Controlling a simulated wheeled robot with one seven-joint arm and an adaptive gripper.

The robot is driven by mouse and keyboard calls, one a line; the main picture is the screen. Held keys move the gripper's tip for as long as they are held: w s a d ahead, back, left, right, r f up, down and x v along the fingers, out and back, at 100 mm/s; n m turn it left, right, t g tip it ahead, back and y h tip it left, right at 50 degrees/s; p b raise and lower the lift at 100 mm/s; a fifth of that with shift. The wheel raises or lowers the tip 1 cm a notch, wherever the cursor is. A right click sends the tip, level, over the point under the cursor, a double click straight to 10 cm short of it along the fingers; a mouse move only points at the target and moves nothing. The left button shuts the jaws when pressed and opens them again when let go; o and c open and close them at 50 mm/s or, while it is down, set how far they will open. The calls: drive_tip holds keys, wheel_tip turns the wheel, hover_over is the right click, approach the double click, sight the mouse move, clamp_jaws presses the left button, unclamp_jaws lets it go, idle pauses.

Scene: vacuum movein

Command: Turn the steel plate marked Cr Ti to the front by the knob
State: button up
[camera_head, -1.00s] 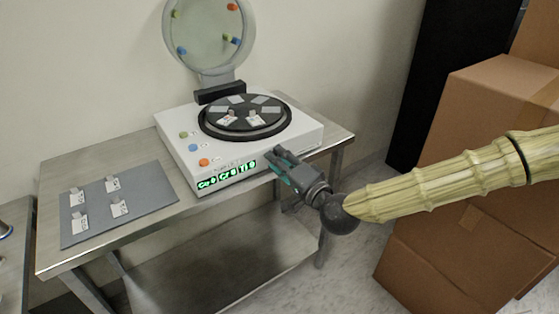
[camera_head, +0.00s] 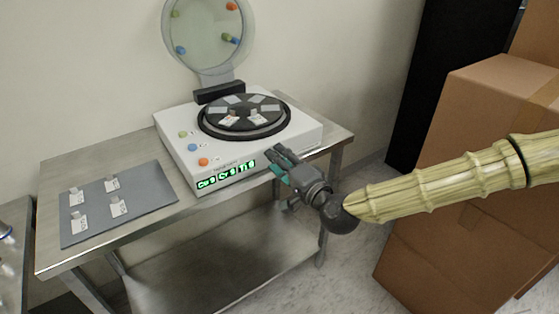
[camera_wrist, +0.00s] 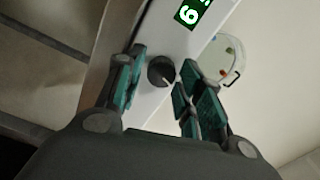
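The white device (camera_head: 221,160) on the table carries a black turntable (camera_head: 243,113) with several steel plates (camera_head: 230,119) and small labels around it. The labels are too small to read, so I cannot tell which plate is marked Cr Ti. The black knob (camera_wrist: 160,70) with a white pointer line shows in the wrist view; in the head view my gripper hides it. My gripper (camera_head: 275,160) is at the right of the device's front face. In the wrist view its fingers (camera_wrist: 163,64) stand on either side of the knob, with a gap visible on both sides.
A green lit display (camera_head: 226,174) sits left of the knob, below coloured buttons (camera_head: 203,161). A round raised lid (camera_head: 208,38) stands behind the turntable. A grey mat (camera_head: 100,226) with several labelled pieces lies at left. Cardboard boxes (camera_head: 480,140) stand at right.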

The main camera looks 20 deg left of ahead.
drive_tip(key=v, duration=1.2)
idle(0.4)
drive_tip(key=s+d+f+n+g+h, duration=0.1)
drive_tip(key=s+d+f+g+h, duration=0.3)
drive_tip(key=f, duration=0.7)
drive_tip(key=s+d+f+h, duration=0.1)
drive_tip(key=s+d+f, duration=0.1)
drive_tip(key=s+f, duration=0.6)
drive_tip(key=s+d+f+n+g+h, duration=0.1)
drive_tip(key=s+d+f+g+h, duration=0.15)
drive_tip(key=f, duration=1.05)
drive_tip(key=s+d+f+n+g+h, duration=0.1)
drive_tip(key=s+d+f+g+h, duration=0.1)
drive_tip(key=s+d+f, duration=0.45)
drive_tip(key=s+d+f+n+g+h, duration=0.1)
drive_tip(key=s+d+h, duration=0.15)
drive_tip(key=d, duration=0.65)
drive_tip(key=s+d+f+g+h, duration=0.2)
drive_tip(key=s+d+f, duration=0.2)
drive_tip(key=s+d, duration=0.3)
wheel_tip(320, 180, up, 16)
drive_tip(key=w+d+p, duration=0.1)
drive_tip(key=p, duration=1.4)
drive_tip(key=shift+d+f+p, duration=0.15)
drive_tip(key=shift+d+p, duration=0.1)
drive_tip(key=shift+p, duration=0.15)
